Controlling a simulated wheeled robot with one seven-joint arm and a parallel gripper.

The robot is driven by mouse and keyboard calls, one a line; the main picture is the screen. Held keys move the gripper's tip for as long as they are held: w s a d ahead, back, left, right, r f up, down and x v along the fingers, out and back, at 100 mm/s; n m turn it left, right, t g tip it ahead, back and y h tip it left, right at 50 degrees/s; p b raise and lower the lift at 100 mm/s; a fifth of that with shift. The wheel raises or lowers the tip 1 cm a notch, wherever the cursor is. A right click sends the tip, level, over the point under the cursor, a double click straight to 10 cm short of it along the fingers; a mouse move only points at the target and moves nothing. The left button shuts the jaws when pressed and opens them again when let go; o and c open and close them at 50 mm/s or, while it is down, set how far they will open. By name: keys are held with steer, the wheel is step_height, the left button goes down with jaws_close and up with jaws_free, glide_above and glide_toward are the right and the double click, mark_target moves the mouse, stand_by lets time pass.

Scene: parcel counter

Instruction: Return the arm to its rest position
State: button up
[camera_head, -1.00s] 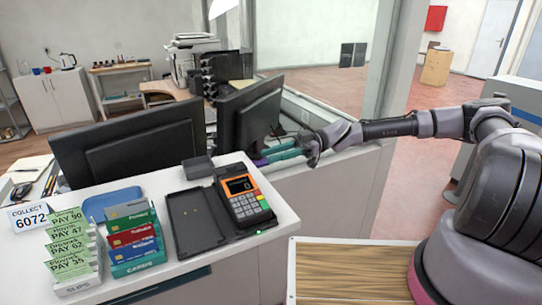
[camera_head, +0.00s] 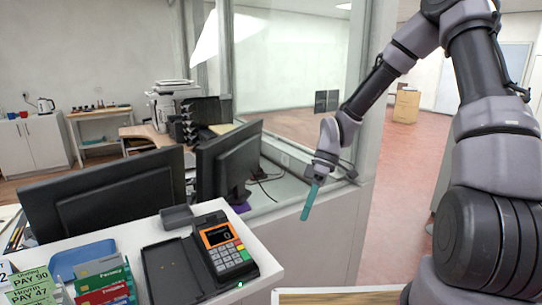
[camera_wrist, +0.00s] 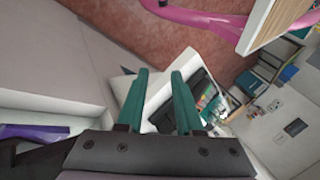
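My gripper (camera_head: 307,207) hangs at the end of my raised arm in the head view, its teal fingers pointing down beside the counter's right side. The arm rises from the right side, bends near the top and slopes down to the gripper. In the wrist view my gripper (camera_wrist: 158,78) shows two teal fingers apart with nothing between them. The fingers appear clear of the counter.
A card terminal (camera_head: 225,245) and black tray (camera_head: 172,270) sit on the white counter (camera_head: 135,235). Card and slip holders stand at front left. Two monitors (camera_head: 110,205) (camera_head: 222,165) stand behind. A glass partition (camera_head: 285,75) is near the arm. Red floor (camera_head: 405,160) is open at right.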

steer(key=s+d+r+m+t+h, duration=0.15)
steer(key=d+r+m+t, duration=0.35)
steer(key=r, duration=0.6)
steer(key=d+r+m+t+h, duration=0.2)
steer(key=d+r+m+t, duration=0.1)
steer(key=d+r+m, duration=0.6)
steer(key=s+d+r+m+t+y, duration=0.1)
steer(key=s+r+m+t, duration=0.3)
steer(key=s+r, duration=0.3)
step_height(320, 180, up, 3)
steer(key=shift+d+r+m+t, duration=0.1)
steer(key=shift+d+m+t, duration=0.05)
steer(key=shift+m+t, duration=0.2)
